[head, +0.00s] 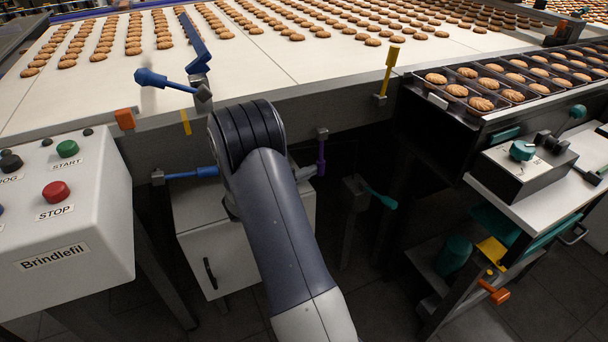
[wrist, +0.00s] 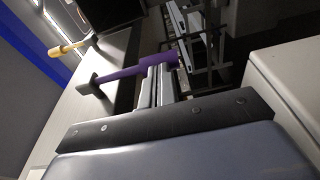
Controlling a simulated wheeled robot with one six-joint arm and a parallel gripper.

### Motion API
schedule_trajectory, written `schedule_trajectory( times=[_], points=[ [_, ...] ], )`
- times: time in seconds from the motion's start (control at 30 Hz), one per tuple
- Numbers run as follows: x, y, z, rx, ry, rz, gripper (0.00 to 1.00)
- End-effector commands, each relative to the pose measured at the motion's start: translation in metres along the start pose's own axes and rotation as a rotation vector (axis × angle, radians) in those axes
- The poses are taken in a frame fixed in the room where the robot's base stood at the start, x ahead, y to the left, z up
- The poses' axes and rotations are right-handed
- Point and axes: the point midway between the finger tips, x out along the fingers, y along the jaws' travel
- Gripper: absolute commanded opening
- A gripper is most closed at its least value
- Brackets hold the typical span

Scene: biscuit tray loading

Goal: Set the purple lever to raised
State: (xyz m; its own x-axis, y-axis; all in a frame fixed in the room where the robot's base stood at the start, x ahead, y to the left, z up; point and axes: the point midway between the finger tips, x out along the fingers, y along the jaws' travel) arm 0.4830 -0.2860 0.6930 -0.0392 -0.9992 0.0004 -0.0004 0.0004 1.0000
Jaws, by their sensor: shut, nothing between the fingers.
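The purple lever (head: 321,157) is in the head view, right of my arm, on the front of the conveyor frame. It hangs down from its grey pivot block, with its handle end lowest. The wrist view also shows the purple lever (wrist: 130,73), running from its dark mount at left to its thicker end at the fingertips. My gripper (wrist: 161,78) is shut and holds nothing. Its fingertips are close to the lever's free end; I cannot tell whether they touch.
A blue lever (head: 190,173) is left of my arm and a yellow lever (head: 388,72) stands upright at right. A teal lever (head: 380,196) sits lower right. A white cabinet (head: 203,258) stands beneath. The Brindlefil control box (head: 103,240) is at left.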

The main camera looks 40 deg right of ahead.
Motion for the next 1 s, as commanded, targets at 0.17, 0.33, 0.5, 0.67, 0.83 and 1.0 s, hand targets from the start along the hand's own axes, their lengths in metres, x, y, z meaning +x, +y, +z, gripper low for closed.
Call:
schedule_trajectory(
  times=[0.17,0.33,0.5,0.67,0.83,1.0],
  points=[
    [0.0,0.0,0.0,0.0,0.0,0.001,0.0],
    [0.003,-0.004,0.001,-0.006,-0.001,0.022,0.0],
    [0.01,-0.011,0.003,-0.02,-0.002,0.093,0.0],
    [0.022,-0.014,0.005,-0.023,-0.003,0.13,0.0],
    [0.037,-0.016,0.008,-0.023,-0.003,0.129,0.0],
    [0.05,-0.016,0.011,-0.055,-0.004,0.256,0.0]
  ],
)
